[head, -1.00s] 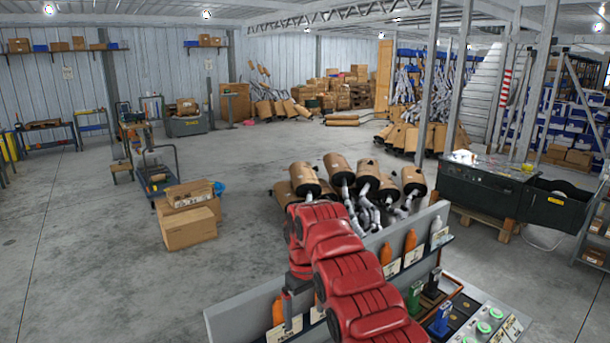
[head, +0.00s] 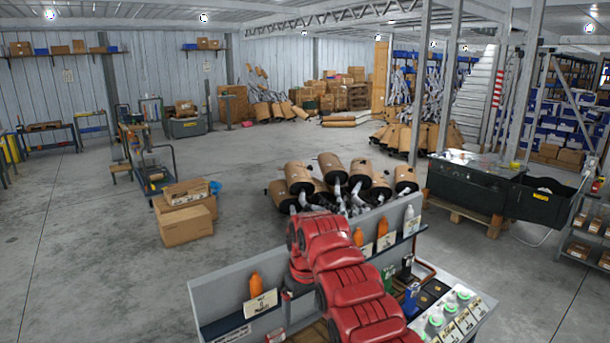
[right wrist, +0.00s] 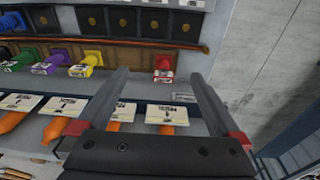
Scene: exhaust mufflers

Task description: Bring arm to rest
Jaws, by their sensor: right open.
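My right arm (head: 345,275) is red and reaches from the bottom of the head view up to the grey rack; its gripper end is mostly hidden there. In the right wrist view, my right gripper (right wrist: 160,75) has its two grey fingers wide apart, with nothing between them that it holds. Below it are the rack's shelf with labelled cards and orange bottles (right wrist: 117,127), and a small red item (right wrist: 164,69) on the panel beyond. My left gripper is not in view.
The grey rack (head: 225,275) holds orange bottles (head: 255,285) and a white one (head: 409,214). Mufflers (head: 333,165) are piled behind it. A control panel with green-lit buttons (head: 448,305) lies right. Cardboard boxes (head: 187,225) sit left.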

